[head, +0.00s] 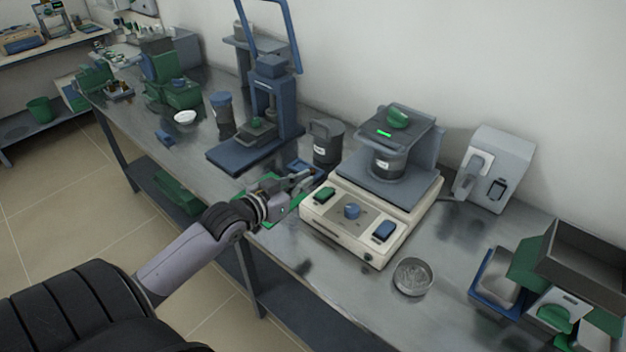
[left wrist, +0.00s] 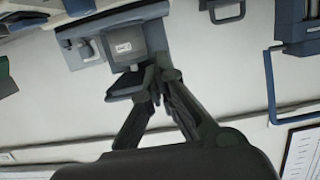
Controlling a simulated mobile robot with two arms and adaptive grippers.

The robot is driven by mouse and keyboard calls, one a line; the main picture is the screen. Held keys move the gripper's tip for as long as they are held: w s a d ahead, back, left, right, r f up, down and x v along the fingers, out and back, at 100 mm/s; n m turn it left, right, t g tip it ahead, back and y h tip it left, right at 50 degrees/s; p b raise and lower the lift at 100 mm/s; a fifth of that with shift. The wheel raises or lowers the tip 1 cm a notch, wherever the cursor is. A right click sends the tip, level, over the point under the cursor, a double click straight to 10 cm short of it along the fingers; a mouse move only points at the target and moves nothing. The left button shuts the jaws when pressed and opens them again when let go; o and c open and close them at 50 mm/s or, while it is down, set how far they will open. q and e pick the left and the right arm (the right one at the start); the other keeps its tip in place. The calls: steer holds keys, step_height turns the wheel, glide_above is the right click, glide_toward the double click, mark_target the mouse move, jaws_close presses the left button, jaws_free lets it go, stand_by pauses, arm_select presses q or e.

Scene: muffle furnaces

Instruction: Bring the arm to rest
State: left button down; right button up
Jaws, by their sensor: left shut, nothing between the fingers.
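My left arm comes in from the left in the head view. In the left wrist view the fingertips of the gripper (left wrist: 158,77) meet in front of a dark jar with a white label (left wrist: 126,45). The jar also shows in the head view (head: 388,163), under the cream machine's raised top plate. My right gripper is not in view.
A blue press (head: 270,100) and a dark lidded canister (head: 327,140) stand behind the gripper. A grey device (head: 487,170) and several bins (head: 585,262) are at the right. A round glass dish (head: 412,276) lies in front of the machine. Bare bench (head: 335,290) shows at the front.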

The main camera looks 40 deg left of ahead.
arm_select(q)
steer(key=shift+s+r, duration=0.15)
steer(key=shift+s, duration=0.2)
stand_by(0.3)
